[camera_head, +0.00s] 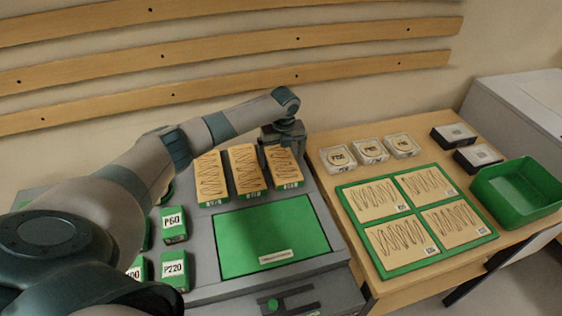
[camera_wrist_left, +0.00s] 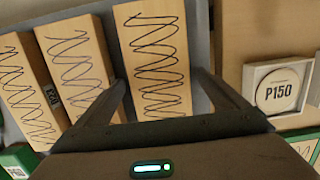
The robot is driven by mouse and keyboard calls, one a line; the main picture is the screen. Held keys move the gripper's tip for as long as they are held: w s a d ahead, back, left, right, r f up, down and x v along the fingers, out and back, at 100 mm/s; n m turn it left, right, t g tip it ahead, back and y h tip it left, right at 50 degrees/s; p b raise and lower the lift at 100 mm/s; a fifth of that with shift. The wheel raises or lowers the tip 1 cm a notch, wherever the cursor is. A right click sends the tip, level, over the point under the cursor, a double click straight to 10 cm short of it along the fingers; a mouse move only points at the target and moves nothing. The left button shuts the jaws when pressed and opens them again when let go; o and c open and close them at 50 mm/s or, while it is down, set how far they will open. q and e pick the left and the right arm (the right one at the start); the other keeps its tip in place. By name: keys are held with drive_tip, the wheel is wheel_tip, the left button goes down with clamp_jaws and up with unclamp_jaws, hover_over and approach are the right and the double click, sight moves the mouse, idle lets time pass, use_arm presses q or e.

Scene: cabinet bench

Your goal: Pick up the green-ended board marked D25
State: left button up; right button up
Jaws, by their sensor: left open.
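Three wooden boards with green ends stand in a row on the grey machine: a left one (camera_head: 210,178), a middle one (camera_head: 245,170) and a right one (camera_head: 283,165). Their end labels are too small to read in the head view, so I cannot tell which is D25. My left gripper (camera_head: 284,136) is over the far end of the right board. In the left wrist view, the open, empty fingers (camera_wrist_left: 163,88) lie either side of a scribbled board (camera_wrist_left: 156,55). A dark label (camera_wrist_left: 52,97), not clearly legible, shows by the neighbouring boards.
A green panel (camera_head: 270,238) lies in front of the boards. Green boxes marked P60 (camera_head: 173,224) and P220 (camera_head: 174,268) stand left, partly behind my arm. On the wooden table are a green mat (camera_head: 447,248) with flat scribbled sheets, clear cases (camera_head: 370,151) and a green bin (camera_head: 520,192).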

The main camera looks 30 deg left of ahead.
sight(281, 158)
use_arm(q)
drive_tip(key=c, duration=1.3)
drive_tip(key=shift+c, duration=0.3)
drive_tip(key=shift+r, duration=0.15)
drive_tip(key=shift+r+b, duration=0.35)
drive_tip(key=shift+r, duration=0.1)
wheel_tip(281, 158, up, 2)
drive_tip(key=shift+w+r+b, duration=0.1)
drive_tip(key=shift+r+b, duration=0.05)
drive_tip(key=shift+b, duration=0.5)
drive_tip(key=s+d+r+b, duration=0.3)
drive_tip(key=d+r, duration=0.4)
drive_tip(key=d, duration=0.4)
drive_tip(key=shift+d+r, duration=0.15)
drive_tip(key=shift+r, duration=0.2)
drive_tip(key=shift+s, duration=0.1)
